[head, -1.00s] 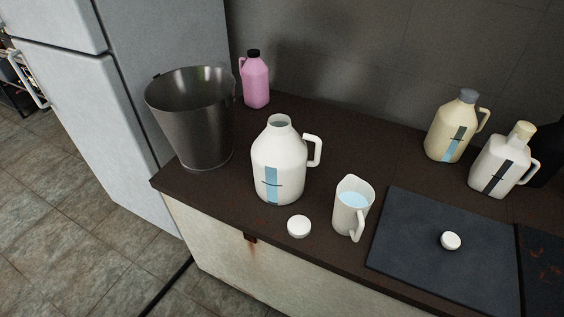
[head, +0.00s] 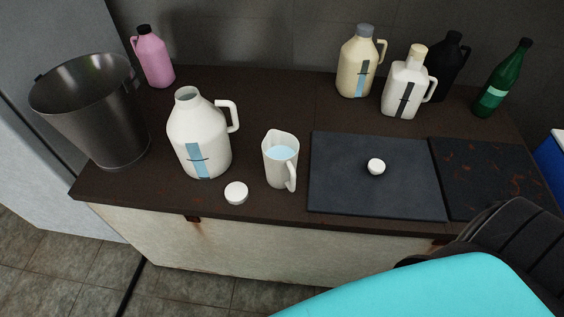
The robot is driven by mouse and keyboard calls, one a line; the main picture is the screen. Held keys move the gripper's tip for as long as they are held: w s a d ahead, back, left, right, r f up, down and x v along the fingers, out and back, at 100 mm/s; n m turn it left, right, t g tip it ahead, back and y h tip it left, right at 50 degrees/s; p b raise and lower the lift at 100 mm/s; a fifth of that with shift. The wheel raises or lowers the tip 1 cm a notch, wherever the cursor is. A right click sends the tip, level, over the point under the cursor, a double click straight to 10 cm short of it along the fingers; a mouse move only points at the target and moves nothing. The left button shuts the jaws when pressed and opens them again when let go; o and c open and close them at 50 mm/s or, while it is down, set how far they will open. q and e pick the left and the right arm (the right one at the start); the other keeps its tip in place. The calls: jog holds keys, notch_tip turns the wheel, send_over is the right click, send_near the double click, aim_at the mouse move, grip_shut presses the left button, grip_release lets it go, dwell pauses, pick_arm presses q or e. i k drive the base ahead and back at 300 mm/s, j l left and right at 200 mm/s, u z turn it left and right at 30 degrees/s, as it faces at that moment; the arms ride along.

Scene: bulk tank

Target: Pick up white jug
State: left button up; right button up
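A white jug (head: 201,140) with a blue stripe and a side handle stands upright and open-mouthed on the dark brown counter (head: 262,205). A white cap (head: 236,193) lies on the counter in front of it. A second white jug (head: 405,90), with a dark stripe and a beige cap, stands at the back right. A white measuring pitcher (head: 281,161) with pale blue liquid stands right of the open jug. Neither gripper shows in the head view.
A metal bucket (head: 98,120) stands left of the open jug, with a pink bottle (head: 155,60) behind. A dark mat (head: 350,192) holds another white cap (head: 376,167). Cream, black and green bottles stand at the back right. A turquoise surface (head: 430,292) and dark ribbed object (head: 510,235) fill the lower right.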

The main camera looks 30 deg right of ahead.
aim_at(280, 149)
jog(key=k+j, duration=0.1)
jog(key=j, duration=0.25)
jog(key=k+j, duration=0.15)
jog(key=j, duration=0.2)
jog(key=k+j, duration=0.1)
jog(key=j, duration=0.25)
jog(key=k+j, duration=0.1)
jog(key=j, duration=0.25)
